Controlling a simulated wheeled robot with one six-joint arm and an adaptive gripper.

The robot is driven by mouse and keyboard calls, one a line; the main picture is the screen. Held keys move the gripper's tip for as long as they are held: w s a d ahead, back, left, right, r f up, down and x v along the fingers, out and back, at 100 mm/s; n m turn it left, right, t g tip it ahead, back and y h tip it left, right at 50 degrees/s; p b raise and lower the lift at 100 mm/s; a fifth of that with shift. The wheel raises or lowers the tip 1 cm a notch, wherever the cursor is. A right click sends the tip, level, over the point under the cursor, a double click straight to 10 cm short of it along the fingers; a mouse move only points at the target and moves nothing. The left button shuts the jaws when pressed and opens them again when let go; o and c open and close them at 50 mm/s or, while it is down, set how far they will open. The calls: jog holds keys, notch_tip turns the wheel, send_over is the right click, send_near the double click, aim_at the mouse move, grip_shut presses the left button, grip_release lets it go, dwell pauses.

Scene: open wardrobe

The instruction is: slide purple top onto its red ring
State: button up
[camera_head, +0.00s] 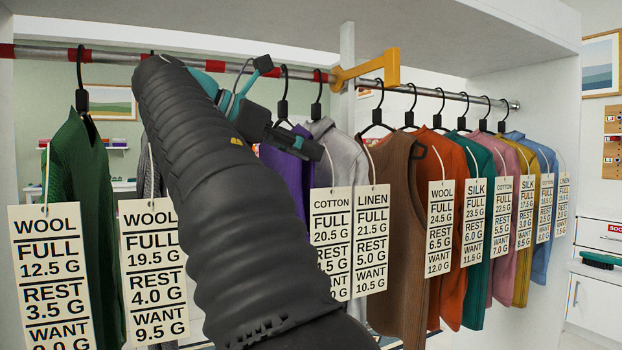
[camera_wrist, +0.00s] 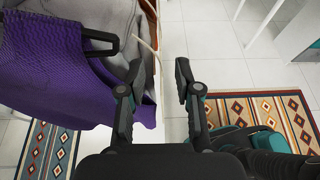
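The purple top (camera_head: 284,168) hangs from the rail by a black hanger (camera_head: 283,97), partly hidden behind my arm and gripper. Its hook sits on the rail between a red band (camera_head: 205,66) on the left and another red band (camera_head: 321,76) on the right, near the grey top's hook. I cannot tell which band is its ring. My gripper (camera_head: 288,107) is just in front of the hanger, below the rail. In the wrist view, my gripper (camera_wrist: 159,67) is open and empty, with the purple top (camera_wrist: 55,70) to its left.
A grey top (camera_head: 345,150) hangs close on the right, then an orange bracket (camera_head: 380,66) and several tops beyond it. A green top (camera_head: 78,170) and a dark one hang left. White tags (camera_head: 331,235) hang in front. Patterned rugs (camera_wrist: 262,108) lie on the floor.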

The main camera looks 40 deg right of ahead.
jog(key=b, duration=0.1)
send_near(337, 209)
jog(key=x, duration=0.3)
jog(key=shift+f, duration=0.2)
jog(key=b+x, duration=0.1)
jog(key=x, duration=0.6)
jog(key=shift+d+r, duration=0.15)
jog(key=shift+d, duration=0.05)
grip_shut()
jog(key=shift+a, duration=0.1)
